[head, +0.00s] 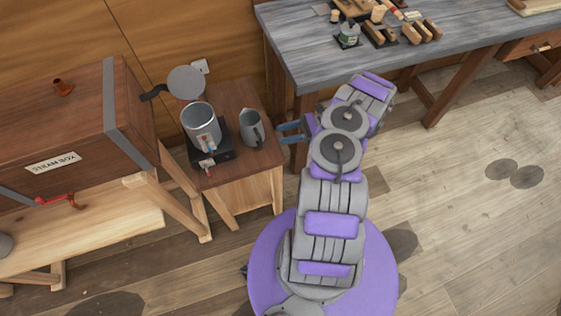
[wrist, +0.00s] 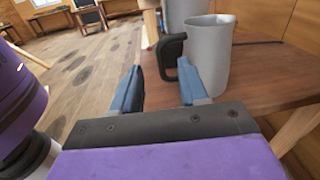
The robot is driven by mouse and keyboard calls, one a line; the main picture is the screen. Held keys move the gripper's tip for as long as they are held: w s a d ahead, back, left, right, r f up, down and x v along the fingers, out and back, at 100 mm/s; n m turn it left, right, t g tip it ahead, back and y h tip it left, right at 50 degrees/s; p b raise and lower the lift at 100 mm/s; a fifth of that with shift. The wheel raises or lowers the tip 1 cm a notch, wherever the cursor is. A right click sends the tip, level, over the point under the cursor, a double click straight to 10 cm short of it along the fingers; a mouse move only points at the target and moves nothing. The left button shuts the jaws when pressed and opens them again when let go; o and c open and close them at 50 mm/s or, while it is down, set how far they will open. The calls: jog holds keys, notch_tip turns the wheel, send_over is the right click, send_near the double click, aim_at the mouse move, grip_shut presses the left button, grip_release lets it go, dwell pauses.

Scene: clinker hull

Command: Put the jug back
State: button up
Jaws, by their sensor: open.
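The grey jug (head: 251,128) stands upright on a small wooden side table, near its right edge. In the wrist view the jug (wrist: 210,55) shows its black handle turned toward my gripper. My gripper (head: 284,132) is open, to the right of the jug in the head view. In the wrist view my gripper's blue fingers (wrist: 160,82) are apart, with the black handle beyond and between their tips. The right fingertip overlaps the jug's side in the picture; I cannot tell whether it touches.
A larger metal pot (head: 200,125) stands on a black base left of the jug. The wooden side table (head: 262,160) is small. A steam box (head: 60,125) stands at left, a grey-topped workbench (head: 310,62) at back right. Open floor (head: 460,180) lies at right.

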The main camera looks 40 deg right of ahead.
jog(key=a+r+n+g+h, duration=0.3)
jog(key=a+r+n+g, duration=0.75)
jog(key=a+r, duration=0.9)
jog(key=s+a+r+n+g+h, duration=0.1)
jog(key=s+a+r+n+h, duration=0.25)
jog(key=s+r, duration=0.2)
jog(key=s+a+r+n+h, duration=0.3)
jog(key=s+r+h, duration=0.1)
jog(key=s, duration=0.2)
jog(key=s+d+r+n+t+h, duration=0.1)
jog(key=s+d+n+h, duration=0.1)
jog(key=s, duration=0.4)
jog(key=s+d+r+n+t+h, duration=0.1)
jog(key=s+d+n+t+h, duration=0.1)
jog(key=s+h, duration=0.2)
jog(key=shift+s+d+n, duration=0.15)
jog(key=shift+s+n, duration=0.25)
jog(key=shift+s, duration=1.25)
jog(key=shift+a, duration=0.25)
jog(key=shift+d, duration=0.1)
